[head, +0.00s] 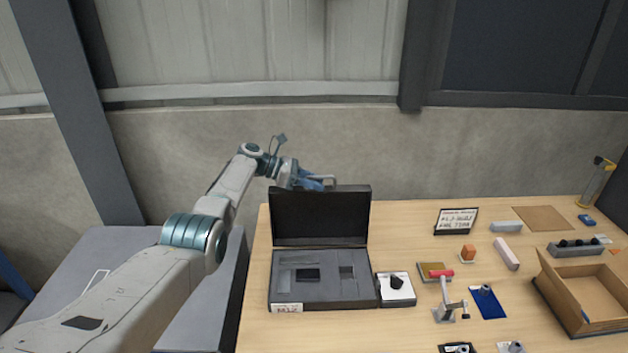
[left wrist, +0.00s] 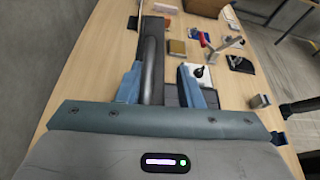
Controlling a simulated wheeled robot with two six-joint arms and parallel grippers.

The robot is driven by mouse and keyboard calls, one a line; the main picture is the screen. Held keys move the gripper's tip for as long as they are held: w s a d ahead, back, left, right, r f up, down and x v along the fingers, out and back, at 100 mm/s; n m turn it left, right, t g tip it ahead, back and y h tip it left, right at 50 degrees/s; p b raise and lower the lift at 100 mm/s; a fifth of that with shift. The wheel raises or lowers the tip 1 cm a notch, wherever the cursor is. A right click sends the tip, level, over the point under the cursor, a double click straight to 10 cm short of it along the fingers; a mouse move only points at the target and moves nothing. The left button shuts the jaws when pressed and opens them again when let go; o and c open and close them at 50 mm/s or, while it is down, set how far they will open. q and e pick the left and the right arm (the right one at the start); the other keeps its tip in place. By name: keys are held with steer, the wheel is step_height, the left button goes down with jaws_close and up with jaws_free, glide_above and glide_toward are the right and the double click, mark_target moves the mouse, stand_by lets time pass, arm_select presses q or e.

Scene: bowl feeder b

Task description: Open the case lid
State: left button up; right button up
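The dark case (head: 322,307) sits at the left of the table with its lid (head: 320,217) standing open, roughly upright. Its grey insert has several cutouts, one holding a dark block. My left gripper (head: 326,183) is at the lid's top edge, partly hidden behind it. In the left wrist view the two fingers of the left gripper (left wrist: 164,85) are spread apart. The dark lid (left wrist: 152,62) shows between them, closer to the left finger; contact cannot be told. My right gripper is not in view.
A white box with a black knob (head: 396,289) stands just right of the case. A red-topped clamp (head: 444,296), a blue mat (head: 488,303), a sign (head: 456,221) and an open cardboard box (head: 588,292) are farther right. A wall stands behind the table.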

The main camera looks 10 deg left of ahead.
arm_select(q)
steer(key=shift+a+r, duration=0.1)
steer(key=shift+r, duration=0.05)
step_height(320, 180, up, 3)
steer(key=b, duration=0.3)
glide_above(279, 189)
steer(key=d, duration=0.1)
steer(key=shift+s+a+r, duration=0.1)
steer(key=shift+a+r, duration=0.25)
steer(key=shift+a, duration=0.15)
